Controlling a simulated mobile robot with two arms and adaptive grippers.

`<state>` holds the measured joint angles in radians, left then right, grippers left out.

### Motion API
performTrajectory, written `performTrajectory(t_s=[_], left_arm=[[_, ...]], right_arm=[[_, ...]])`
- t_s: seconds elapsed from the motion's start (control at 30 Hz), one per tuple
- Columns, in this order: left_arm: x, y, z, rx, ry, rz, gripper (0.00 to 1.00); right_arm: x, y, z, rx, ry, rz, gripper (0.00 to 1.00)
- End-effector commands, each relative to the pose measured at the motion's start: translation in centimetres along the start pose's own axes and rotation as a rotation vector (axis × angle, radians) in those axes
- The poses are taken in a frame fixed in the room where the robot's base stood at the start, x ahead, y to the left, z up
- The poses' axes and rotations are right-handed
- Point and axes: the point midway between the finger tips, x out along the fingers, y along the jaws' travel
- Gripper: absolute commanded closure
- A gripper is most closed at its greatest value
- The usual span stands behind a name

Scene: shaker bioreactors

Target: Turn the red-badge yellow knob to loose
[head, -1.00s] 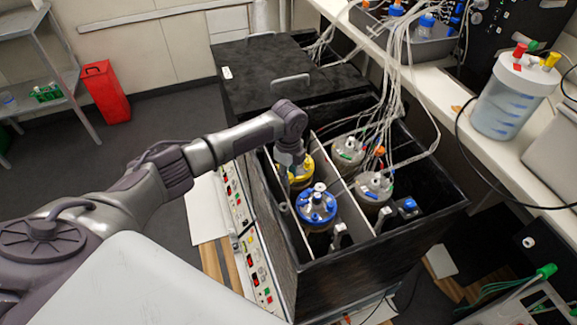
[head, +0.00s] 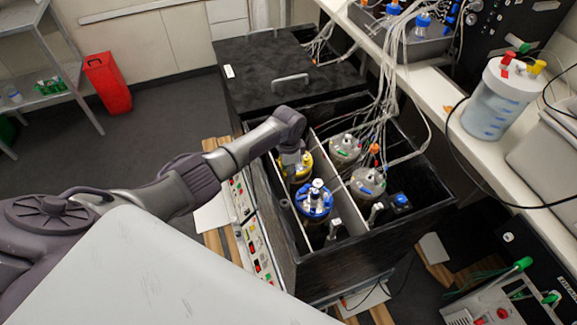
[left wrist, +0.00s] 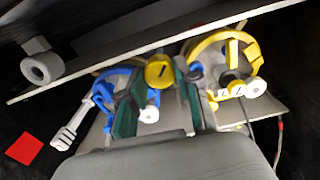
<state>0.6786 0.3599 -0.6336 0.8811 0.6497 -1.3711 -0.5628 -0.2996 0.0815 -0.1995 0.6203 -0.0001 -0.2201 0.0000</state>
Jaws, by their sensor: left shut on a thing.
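In the left wrist view the yellow knob (left wrist: 159,70) shows a dark slot line running roughly up and down in the picture. It sits between the two dark green finger pads of my left gripper (left wrist: 157,92), which is shut on it. A red square badge (left wrist: 25,148) lies on the dark surface at the lower left. In the head view my left gripper (head: 291,163) reaches down inside the black shaker box (head: 330,262), beside the yellow-lidded vessel (head: 304,172). The knob is hidden there. My right gripper is not in view.
A blue-lidded vessel (head: 314,203) stands close in front of the yellow-lidded one. Two grey-lidded vessels (head: 345,147) with tubes stand across a pale divider (head: 340,190). A white bench with a clear jar (head: 497,98) runs along the right.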

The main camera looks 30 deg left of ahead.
Motion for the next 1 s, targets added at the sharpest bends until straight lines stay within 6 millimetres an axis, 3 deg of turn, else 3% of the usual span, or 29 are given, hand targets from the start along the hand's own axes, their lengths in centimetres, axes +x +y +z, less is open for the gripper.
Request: performTrajectory(t_s=[0.6,1.0], left_arm=[[-0.2,-0.1,0.0,-0.541,-0.001,0.0,1.0],[-0.1,-0.1,0.0,-0.711,0.0,-0.001,1.0]], right_arm=[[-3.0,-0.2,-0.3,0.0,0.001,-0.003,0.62],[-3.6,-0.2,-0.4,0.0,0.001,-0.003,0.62]])
